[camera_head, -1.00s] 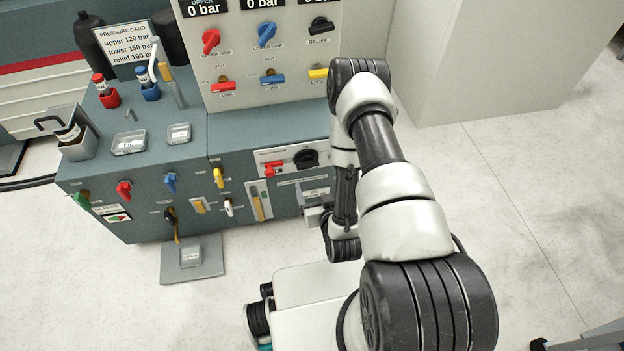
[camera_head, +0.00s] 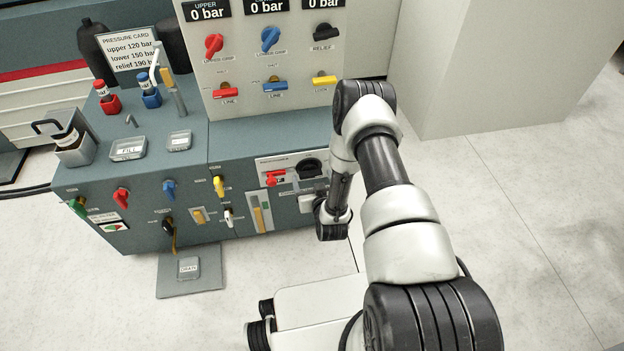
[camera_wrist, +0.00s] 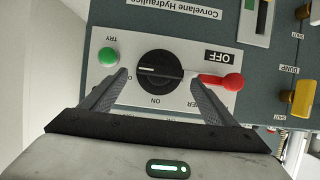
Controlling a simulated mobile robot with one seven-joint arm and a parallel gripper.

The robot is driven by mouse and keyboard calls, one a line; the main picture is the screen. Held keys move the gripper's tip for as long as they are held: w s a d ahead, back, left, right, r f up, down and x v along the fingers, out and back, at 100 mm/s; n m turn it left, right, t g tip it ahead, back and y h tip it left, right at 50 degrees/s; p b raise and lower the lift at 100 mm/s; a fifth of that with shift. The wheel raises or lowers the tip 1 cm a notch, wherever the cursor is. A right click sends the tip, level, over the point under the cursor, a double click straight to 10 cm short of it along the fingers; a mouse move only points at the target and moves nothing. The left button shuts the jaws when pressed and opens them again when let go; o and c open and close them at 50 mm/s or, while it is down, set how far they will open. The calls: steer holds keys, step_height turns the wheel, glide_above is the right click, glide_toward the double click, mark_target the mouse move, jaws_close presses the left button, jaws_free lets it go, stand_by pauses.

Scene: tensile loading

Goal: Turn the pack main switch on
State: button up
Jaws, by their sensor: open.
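A round black rotary knob (camera_wrist: 160,70) sits on a pale panel plate, with an "ON" label below it in the wrist view and a pale mark on its left part. A red handle (camera_wrist: 220,81) is to its right, beside a black "OFF" sign (camera_wrist: 220,56). My gripper (camera_wrist: 157,76) is open, its two fingers on either side of the knob in the picture. I cannot tell whether the fingertips touch the panel. In the head view the knob (camera_head: 310,167) and red handle (camera_head: 274,178) show on the cabinet front, partly beside my arm.
A green button (camera_wrist: 108,56) is left of the knob and a yellow handle (camera_wrist: 300,98) is far right in the wrist view. The cabinet (camera_head: 120,185) carries several other handles. A grey plate (camera_head: 205,278) lies on the floor before it.

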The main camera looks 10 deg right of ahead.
mark_target(310, 173)
steer(key=shift+x, duration=1.15)
steer(key=c, duration=1.1)
steer(key=shift+o, duration=0.2)
